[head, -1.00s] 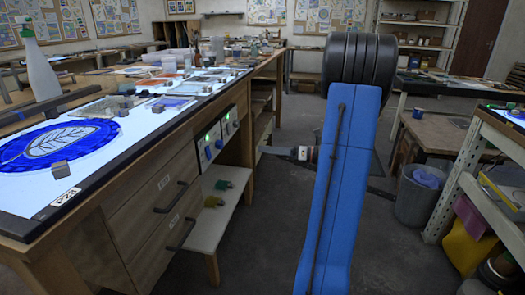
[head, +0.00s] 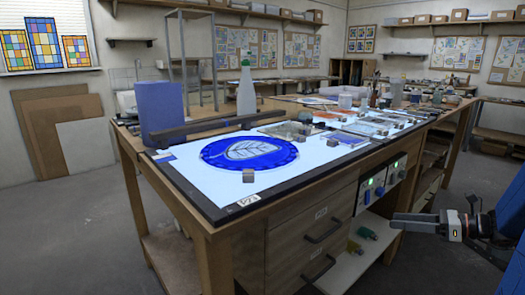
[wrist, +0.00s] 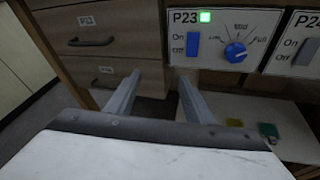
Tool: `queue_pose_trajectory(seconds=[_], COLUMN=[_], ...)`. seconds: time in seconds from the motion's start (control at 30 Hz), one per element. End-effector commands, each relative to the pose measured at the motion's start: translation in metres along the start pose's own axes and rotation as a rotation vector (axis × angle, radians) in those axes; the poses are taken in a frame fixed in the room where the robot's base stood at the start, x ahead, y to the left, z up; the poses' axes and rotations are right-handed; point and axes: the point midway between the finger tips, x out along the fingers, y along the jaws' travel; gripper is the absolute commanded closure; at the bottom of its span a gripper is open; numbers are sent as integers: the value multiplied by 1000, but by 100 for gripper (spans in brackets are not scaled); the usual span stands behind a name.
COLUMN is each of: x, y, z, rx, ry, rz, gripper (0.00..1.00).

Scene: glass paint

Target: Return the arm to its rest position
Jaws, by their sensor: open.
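My gripper (head: 398,221) is at the right of the head view, level with the lower front of the workbench (head: 285,217). It points left toward the bench and is empty. In the wrist view my gripper (wrist: 158,80) shows two grey fingers spread apart with nothing between them. They point toward the bench front, below and left of the P23 control panel (wrist: 222,52). The blue part of my arm is cut off at the right edge of the head view.
Drawers (head: 312,235) and a low shelf (head: 350,262) with small coloured items are near my gripper. Floor is open at left.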

Motion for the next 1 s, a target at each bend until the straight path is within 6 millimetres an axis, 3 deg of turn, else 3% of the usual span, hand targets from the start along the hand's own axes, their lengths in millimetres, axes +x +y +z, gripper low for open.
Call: queue_pose_trajectory(seconds=[0.03, 0.2, 0.4, 0.7, 1.0], x=[14, 44, 59, 52, 25], y=[21, 82, 146, 217, 256], z=[1, -11, -31, -63, -83], rx=[-69, -318, -634, -1144, -1687], ry=[56, 241, 435, 680, 878], rz=[32, 144, 284, 502, 719], gripper=[52, 52, 52, 52, 52])
